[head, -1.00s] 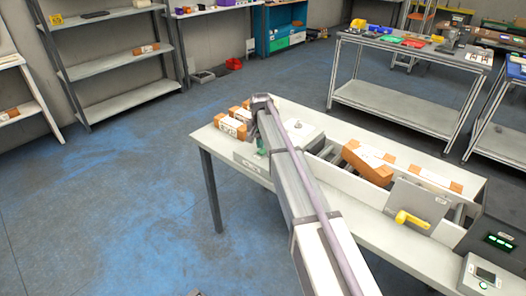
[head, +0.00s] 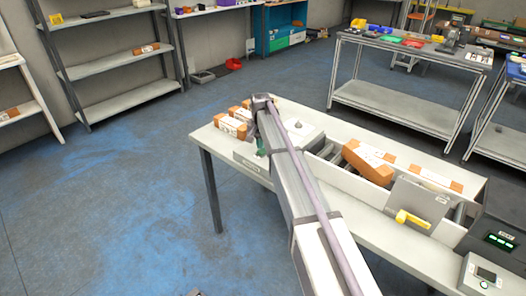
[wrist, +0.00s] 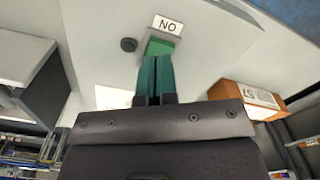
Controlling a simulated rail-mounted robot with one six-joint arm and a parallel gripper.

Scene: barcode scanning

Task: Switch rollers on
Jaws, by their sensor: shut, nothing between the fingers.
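In the wrist view, my gripper (wrist: 155,75) has its two green fingers shut together with nothing between them. Its tips are at a green switch (wrist: 163,46) on a pale surface, overlapping its lower edge in the picture. I cannot tell whether they touch or press it. A white label (wrist: 168,24), reading ON upside down, is just beyond the switch. In the head view, my arm covers most of this spot. A bit of the green gripper (head: 261,147) shows near the left end of the white conveyor table (head: 225,143). The rollers (head: 324,151) show partly beside my arm.
A dark round knob (wrist: 128,45) is left of the switch. A brown labelled box (wrist: 247,98) is at its right. In the head view, a brown parcel (head: 367,163) lies tilted on the conveyor, near a grey panel with a yellow handle (head: 412,219). Floor left of the table is clear.

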